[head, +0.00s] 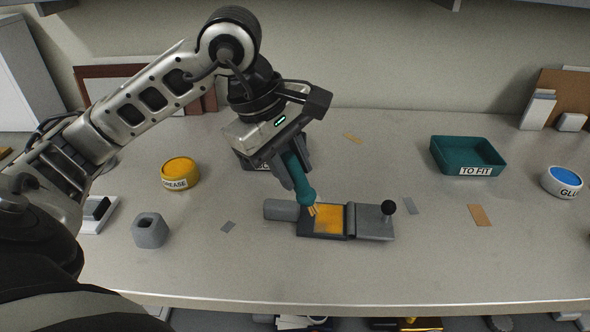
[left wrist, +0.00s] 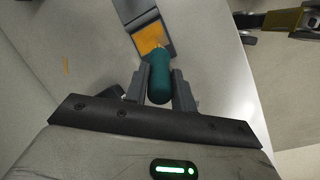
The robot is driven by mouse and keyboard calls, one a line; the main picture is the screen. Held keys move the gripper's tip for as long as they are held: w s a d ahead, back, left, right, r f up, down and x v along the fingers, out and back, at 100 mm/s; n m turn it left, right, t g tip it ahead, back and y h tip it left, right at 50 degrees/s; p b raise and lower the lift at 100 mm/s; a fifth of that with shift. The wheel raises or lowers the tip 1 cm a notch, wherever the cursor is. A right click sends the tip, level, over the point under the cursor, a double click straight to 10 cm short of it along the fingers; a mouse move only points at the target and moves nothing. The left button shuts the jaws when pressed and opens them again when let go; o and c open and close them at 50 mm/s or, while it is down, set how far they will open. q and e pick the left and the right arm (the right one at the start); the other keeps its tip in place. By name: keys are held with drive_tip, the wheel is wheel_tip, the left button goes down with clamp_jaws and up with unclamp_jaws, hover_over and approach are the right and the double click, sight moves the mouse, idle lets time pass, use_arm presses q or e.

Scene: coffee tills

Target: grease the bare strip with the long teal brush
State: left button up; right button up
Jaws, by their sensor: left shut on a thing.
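My left gripper (head: 292,178) is shut on the teal brush (head: 303,190), which points down and slightly right. The brush's yellowish bristles (head: 312,210) are at the left part of a yellow-orange strip (head: 331,219) on a dark grey fixture (head: 322,236). I cannot tell whether they touch it. The strip's yellow looks uneven. In the left wrist view the teal handle (left wrist: 160,82) sits between the two fingers, with the yellow area (left wrist: 151,38) beyond it. The yellow pot labelled GREASE (head: 180,173) stands at the left. My right gripper is not in view.
The fixture has a grey plate with a black knob (head: 388,207). A grey block with a hole (head: 150,230) stands at the left. A teal TO FIT tray (head: 467,157) and a blue-topped glue pot (head: 562,182) are at the right. Small flat pieces lie about. The front table is clear.

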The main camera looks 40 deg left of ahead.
use_arm(q)
wheel_tip(320, 180, up, 2)
drive_tip(key=shift+r+p, duration=0.1)
drive_tip(key=shift+p, duration=0.4)
drive_tip(key=shift+r+p, duration=0.8)
drive_tip(key=shift+r, duration=0.4)
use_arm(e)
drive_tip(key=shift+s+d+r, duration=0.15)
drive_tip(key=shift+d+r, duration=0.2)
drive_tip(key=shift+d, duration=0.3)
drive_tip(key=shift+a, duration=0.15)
